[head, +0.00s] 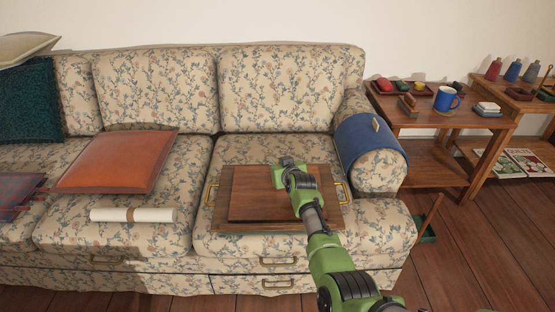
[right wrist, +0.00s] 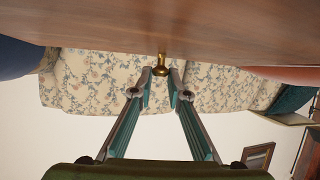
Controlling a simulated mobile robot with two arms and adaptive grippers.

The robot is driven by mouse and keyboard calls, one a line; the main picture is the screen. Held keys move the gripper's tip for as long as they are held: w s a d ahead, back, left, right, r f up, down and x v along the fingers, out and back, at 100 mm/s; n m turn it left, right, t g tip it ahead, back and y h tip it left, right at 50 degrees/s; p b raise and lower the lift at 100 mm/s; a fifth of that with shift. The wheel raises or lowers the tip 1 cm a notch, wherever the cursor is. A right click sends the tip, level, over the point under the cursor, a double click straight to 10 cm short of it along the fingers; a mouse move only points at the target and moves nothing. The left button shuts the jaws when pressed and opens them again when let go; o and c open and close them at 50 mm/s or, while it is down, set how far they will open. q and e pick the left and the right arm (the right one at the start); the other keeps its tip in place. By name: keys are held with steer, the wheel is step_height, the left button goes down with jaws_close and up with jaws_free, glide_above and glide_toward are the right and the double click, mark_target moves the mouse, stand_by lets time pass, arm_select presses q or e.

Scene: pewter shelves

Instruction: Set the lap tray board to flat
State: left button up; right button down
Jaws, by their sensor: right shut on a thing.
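The lap tray (head: 216,228) lies on the right seat cushion of the sofa, with brass handles at its left and right sides. Its brown wooden board (head: 258,192) looks low and close to level over the tray; any small remaining tilt cannot be told. My right gripper (head: 284,164) is over the board's far part, its fingertips hidden in the head view. In the right wrist view, my right gripper (right wrist: 160,80) is shut on a small brass knob (right wrist: 161,66) at the edge of the board (right wrist: 150,28). My left gripper is not in view.
An orange cushion (head: 115,163) and a rolled white paper (head: 150,215) lie left of the tray. A blue cloth (head: 362,148) covers the right armrest. A side table (head: 420,117) with a blue mug (head: 446,99) stands to the right.

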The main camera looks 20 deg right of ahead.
steer(key=shift+w+f+g, duration=0.1)
steer(key=shift+f+g, duration=0.2)
steer(key=shift+f, duration=0.25)
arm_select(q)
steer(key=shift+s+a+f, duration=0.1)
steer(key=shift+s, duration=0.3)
arm_select(e)
steer(key=shift+f, duration=0.25)
steer(key=shift+f, duration=0.15)
steer(key=c, duration=2.1)
jaws_free()
steer(key=shift+c, duration=0.2)
steer(key=shift+o, duration=1.1)
steer(key=shift+f, duration=0.15)
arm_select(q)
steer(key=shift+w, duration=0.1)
arm_select(e)
steer(key=shift+r, duration=0.2)
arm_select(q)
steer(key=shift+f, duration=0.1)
arm_select(e)
steer(key=shift+r, duration=0.1)
